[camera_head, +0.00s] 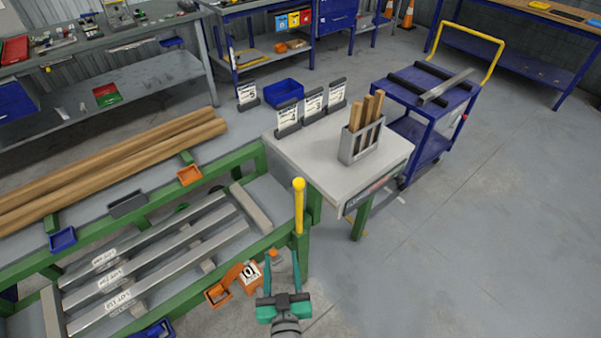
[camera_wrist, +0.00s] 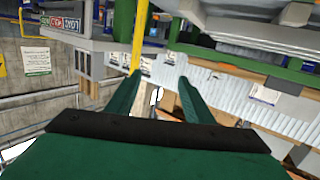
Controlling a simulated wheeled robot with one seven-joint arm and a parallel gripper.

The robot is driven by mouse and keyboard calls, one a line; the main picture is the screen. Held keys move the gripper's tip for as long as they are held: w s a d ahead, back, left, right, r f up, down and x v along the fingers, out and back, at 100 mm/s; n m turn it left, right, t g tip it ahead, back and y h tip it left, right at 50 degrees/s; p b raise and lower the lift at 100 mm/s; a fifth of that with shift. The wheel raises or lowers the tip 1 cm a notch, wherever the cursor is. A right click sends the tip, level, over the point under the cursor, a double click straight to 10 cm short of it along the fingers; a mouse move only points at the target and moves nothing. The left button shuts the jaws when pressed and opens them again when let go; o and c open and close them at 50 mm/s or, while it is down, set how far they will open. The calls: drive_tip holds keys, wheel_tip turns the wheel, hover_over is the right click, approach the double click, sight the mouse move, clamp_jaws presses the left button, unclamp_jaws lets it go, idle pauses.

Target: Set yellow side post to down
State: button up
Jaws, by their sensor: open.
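The yellow side post (camera_head: 299,205) stands upright at the right front corner of the green-framed runout table (camera_head: 190,298), with a rounded top. In the wrist view the yellow post (camera_wrist: 139,38) appears upside down, beyond the fingertips and toward the left finger. My gripper (camera_head: 282,254) has teal fingers spread apart with nothing between them. It is just below the post in the head view and appears apart from it. The open fingers also show in the wrist view (camera_wrist: 158,77).
Metal bars (camera_head: 155,250) and wooden poles (camera_head: 110,165) lie on the left. An orange bracket with a numbered tag (camera_head: 250,276) is just left of my gripper. A pale side table (camera_head: 300,150) holds a rack of wooden sticks (camera_head: 362,140). Floor (camera_head: 480,250) at right is clear.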

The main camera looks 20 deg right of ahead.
sight(300, 178)
drive_tip(key=w+d+r+m+h, duration=0.1)
drive_tip(key=w+d+r, duration=0.1)
drive_tip(key=w, duration=0.2)
drive_tip(key=w+d+r+m+h, duration=0.1)
drive_tip(key=w+d+r, duration=0.2)
drive_tip(key=w, duration=0.1)
drive_tip(key=w+d+r+m+h, duration=0.1)
drive_tip(key=w+d+r, duration=0.2)
drive_tip(key=w, duration=0.1)
drive_tip(key=shift+w+r+h, duration=0.2)
drive_tip(key=shift+r+h, duration=0.05)
drive_tip(key=shift+h, duration=0.15)
drive_tip(key=x, duration=0.9)
drive_tip(key=shift+d, duration=0.25)
drive_tip(key=shift+x, duration=0.9)
drive_tip(key=shift+a, duration=0.1)
